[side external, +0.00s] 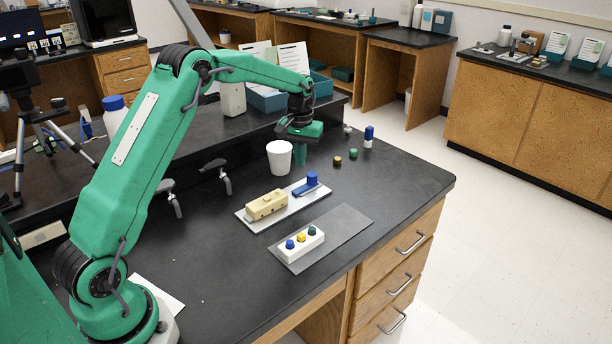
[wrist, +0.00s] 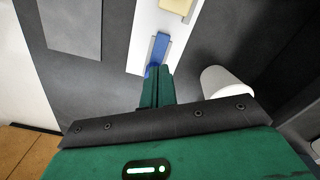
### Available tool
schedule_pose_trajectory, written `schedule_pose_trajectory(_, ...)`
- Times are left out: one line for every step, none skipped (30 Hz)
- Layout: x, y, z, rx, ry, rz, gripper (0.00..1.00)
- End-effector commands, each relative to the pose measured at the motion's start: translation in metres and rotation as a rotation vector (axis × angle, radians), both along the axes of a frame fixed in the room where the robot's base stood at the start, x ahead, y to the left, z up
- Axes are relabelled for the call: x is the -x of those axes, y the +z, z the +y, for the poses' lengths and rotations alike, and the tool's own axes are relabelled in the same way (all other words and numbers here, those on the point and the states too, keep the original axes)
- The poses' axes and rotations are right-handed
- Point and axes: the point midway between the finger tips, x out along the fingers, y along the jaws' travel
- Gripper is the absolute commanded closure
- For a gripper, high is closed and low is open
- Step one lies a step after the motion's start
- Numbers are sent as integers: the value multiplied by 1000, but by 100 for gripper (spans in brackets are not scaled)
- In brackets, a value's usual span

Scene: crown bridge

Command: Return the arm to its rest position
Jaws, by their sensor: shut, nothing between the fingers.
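My gripper (side external: 300,155) is green and points down above the black bench, near the white cup. In the wrist view its fingers (wrist: 158,72) are together with nothing seen between them. My arm is extended from the left over the bench. Below and in front of the gripper, a white tray (side external: 252,224) holds a cream block (side external: 266,205) and a blue piece (side external: 312,180). The blue piece also shows just beyond the fingertips in the wrist view (wrist: 160,48); I cannot tell the height gap between them.
A white cup (side external: 279,160) stands close beside the gripper. A grey mat (side external: 345,222) bears a white block (side external: 298,245) with blue, yellow and dark caps. Small caps (side external: 353,153) and a blue-and-white bottle (side external: 368,137) stand to the right. The front right bench top is clear.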

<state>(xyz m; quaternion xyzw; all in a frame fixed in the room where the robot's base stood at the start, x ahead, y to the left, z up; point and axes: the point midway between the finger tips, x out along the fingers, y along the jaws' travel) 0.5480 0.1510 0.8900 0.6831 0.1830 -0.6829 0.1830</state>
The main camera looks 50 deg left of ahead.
Motion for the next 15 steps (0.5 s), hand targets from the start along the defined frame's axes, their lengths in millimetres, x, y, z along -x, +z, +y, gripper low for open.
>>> schedule_pose_trajectory(0,0,0,0,0,0,100)
schedule_pose_trajectory(0,0,0,0,0,0,100)
schedule_pose_trajectory(0,0,0,0,0,0,100)
schedule_pose_trajectory(0,0,0,0,0,0,100)
schedule_pose_trajectory(0,0,0,0,0,0,100)
schedule_pose_trajectory(0,0,0,0,0,0,100)
schedule_pose_trajectory(0,1,0,-1,-1,-1,100)
schedule_pose_trajectory(0,1,-1,-1,-1,-2,100)
schedule_pose_trajectory(1,3,-1,-1,-3,-3,100)
schedule_pose_trajectory(1,4,-2,-2,-5,-5,100)
schedule_pose_trajectory(2,6,-3,-2,-7,-7,100)
schedule_pose_trajectory(4,10,-4,-2,-11,-10,100)
schedule_pose_trajectory(5,13,-6,-4,-14,-14,100)
schedule_pose_trajectory(6,16,-7,-5,-18,-17,100)
schedule_pose_trajectory(9,22,-10,-6,-25,-23,100)
